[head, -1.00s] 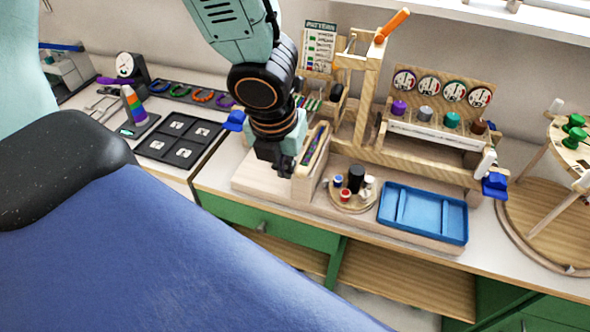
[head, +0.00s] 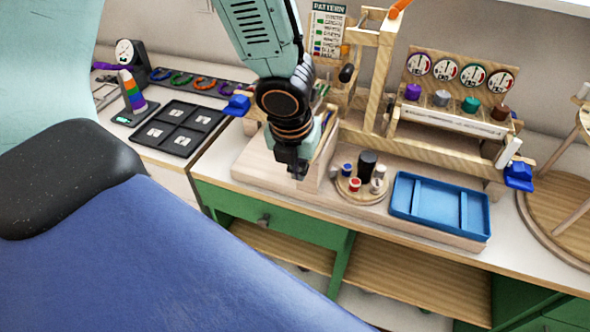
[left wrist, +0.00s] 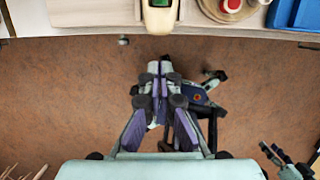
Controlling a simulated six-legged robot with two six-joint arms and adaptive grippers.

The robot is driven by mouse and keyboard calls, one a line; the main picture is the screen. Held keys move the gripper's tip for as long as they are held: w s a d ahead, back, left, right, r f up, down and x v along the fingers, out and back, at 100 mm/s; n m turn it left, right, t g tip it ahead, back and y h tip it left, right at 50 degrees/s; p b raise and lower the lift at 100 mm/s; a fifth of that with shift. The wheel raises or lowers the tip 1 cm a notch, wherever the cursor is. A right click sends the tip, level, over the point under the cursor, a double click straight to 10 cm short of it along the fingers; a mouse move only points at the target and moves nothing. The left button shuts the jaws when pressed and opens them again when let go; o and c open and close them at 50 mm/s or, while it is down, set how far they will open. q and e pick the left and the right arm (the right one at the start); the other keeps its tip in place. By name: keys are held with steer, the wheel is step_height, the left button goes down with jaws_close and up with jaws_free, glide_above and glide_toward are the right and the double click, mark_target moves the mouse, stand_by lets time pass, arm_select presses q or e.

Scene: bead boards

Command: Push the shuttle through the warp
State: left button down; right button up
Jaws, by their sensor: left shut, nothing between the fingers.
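The wooden loom (head: 376,90) stands on the bench, its warp mostly hidden behind my left arm and the frame. My left gripper (head: 298,174) points down, shut and empty, at the front left end of the loom, beside a pale wooden box-like part (head: 322,152). In the left wrist view the shut fingers (left wrist: 160,68) lie just below a pale wooden piece with a green inset (left wrist: 158,18) at the bench edge. It may be the shuttle; I cannot tell.
A round tray (head: 362,197) of spools and a blue tray (head: 400,205) lie right of the gripper. A black compartment tray (head: 160,141) is at the left. Dials (head: 446,68) and a pattern card (head: 327,28) stand behind. Bench surface near the front edge is partly clear.

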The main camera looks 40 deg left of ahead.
arm_select(q)
steer(key=shift+w+a+r+p, duration=0.1)
steer(key=shift+w+a+p, duration=0.1)
steer(key=shift+w+p, duration=0.3)
steer(key=shift+w+a+r+p, duration=0.1)
steer(key=shift+w+a+p, duration=0.1)
steer(key=shift+w, duration=0.5)
arm_select(e)
steer(key=shift+r, duration=1.05)
